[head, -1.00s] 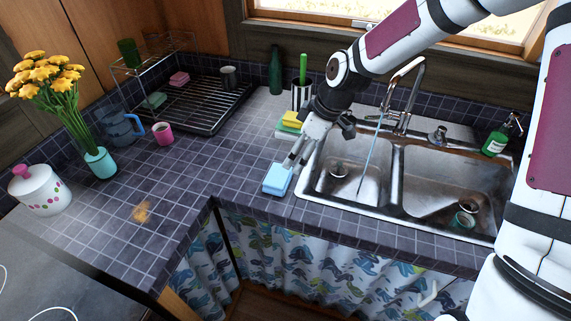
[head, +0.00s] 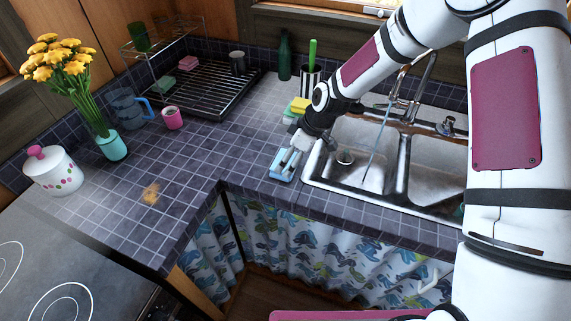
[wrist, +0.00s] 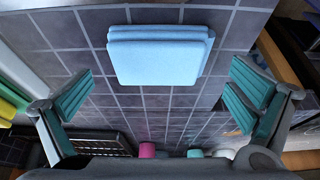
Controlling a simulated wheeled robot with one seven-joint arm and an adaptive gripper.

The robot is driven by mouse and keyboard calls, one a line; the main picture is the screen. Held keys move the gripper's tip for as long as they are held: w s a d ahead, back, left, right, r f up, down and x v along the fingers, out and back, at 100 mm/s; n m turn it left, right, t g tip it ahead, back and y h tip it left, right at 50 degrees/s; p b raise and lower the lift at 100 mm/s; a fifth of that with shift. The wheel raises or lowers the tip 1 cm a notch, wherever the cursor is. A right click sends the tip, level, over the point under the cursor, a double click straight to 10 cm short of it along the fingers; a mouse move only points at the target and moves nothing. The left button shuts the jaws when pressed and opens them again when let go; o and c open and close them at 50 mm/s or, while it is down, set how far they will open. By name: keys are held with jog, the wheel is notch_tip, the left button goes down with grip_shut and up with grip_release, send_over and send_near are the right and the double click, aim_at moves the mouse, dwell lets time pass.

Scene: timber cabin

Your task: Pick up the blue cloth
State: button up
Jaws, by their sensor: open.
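The blue cloth (head: 279,174) is a folded light-blue stack lying on the tiled counter, just left of the sink. In the wrist view the blue cloth (wrist: 158,58) lies flat on the dark tiles, ahead of and between the fingers. My gripper (head: 288,163) is over the cloth in the head view and hides part of it. In the wrist view my gripper (wrist: 158,100) has its green-padded fingers spread wide on either side, with nothing between them. I cannot tell how high the fingertips are above the counter.
The metal sink (head: 352,165) with running water is right of the cloth. Yellow and green sponges (head: 299,107) lie behind it. A dish rack (head: 205,90), pink mug (head: 172,118) and flower vase (head: 111,145) stand left. The counter's front edge is close to the cloth.

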jog(key=shift+x, duration=1.45)
jog(key=shift+r, duration=0.1)
jog(key=c, duration=1)
jog(key=shift+w, duration=0.1)
jog(key=shift+r, duration=0.9)
jog(key=shift+s+d+r+b, duration=0.1)
jog(key=shift+s+r+b, duration=0.1)
jog(key=shift+r, duration=0.25)
jog(key=shift+s+d+r+b, duration=0.1)
jog(key=shift+r+b, duration=0.05)
jog(key=shift+r, duration=0.3)
jog(key=s+d, duration=0.1)
jog(key=s, duration=0.4)
jog(key=s+d+r, duration=0.1)
jog(key=s+d, duration=0.1)
jog(key=s, duration=0.2)
jog(key=s+d, duration=0.2)
jog(key=s, duration=0.3)
jog(key=shift+s+r, duration=0.2)
jog(key=shift+s, duration=0.1)
